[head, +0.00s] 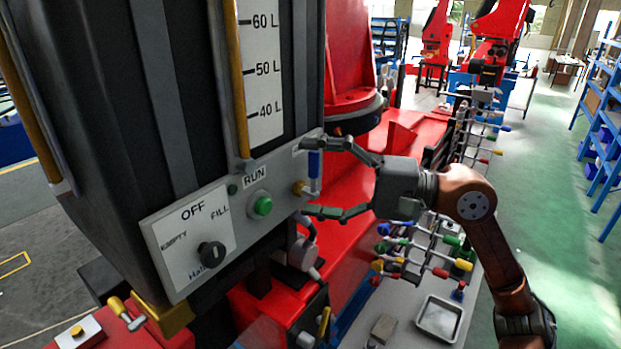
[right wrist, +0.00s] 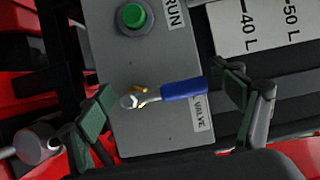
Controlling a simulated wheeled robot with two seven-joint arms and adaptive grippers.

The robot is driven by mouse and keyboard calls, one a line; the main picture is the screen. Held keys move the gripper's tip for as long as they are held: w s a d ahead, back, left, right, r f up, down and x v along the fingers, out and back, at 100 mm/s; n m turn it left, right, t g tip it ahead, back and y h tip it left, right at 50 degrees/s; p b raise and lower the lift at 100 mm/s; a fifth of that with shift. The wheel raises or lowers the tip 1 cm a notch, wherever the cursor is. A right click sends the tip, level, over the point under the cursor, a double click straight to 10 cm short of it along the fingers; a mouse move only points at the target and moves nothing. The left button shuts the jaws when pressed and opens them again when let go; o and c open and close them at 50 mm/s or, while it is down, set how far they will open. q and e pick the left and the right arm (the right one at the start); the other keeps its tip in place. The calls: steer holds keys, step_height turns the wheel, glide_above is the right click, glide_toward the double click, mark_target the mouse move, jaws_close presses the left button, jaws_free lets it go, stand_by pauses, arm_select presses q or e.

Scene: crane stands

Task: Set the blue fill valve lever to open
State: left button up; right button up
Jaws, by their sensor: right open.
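The blue fill valve lever (head: 314,164) is at the right end of the grey control panel (head: 285,170). Its blue grip points up from a brass and metal pivot (head: 300,188). In the right wrist view the lever's blue grip (right wrist: 184,90) points right, beside a label reading VALVE (right wrist: 200,112). My right gripper (head: 310,178) is open, with one finger above the lever and one below. In the right wrist view the fingers (right wrist: 163,101) are at either end of the lever, with visible gaps. My left gripper is not in view.
A green RUN button (head: 263,206) and a black selector knob (head: 211,254) are on the same panel. The dark tank (head: 110,80) rises above it. Several coloured levers (head: 440,262) and a metal tray (head: 439,318) are at the lower right.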

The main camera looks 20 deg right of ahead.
steer(key=v, duration=1.2)
steer(key=shift+r, duration=0.1)
stand_by(0.4)
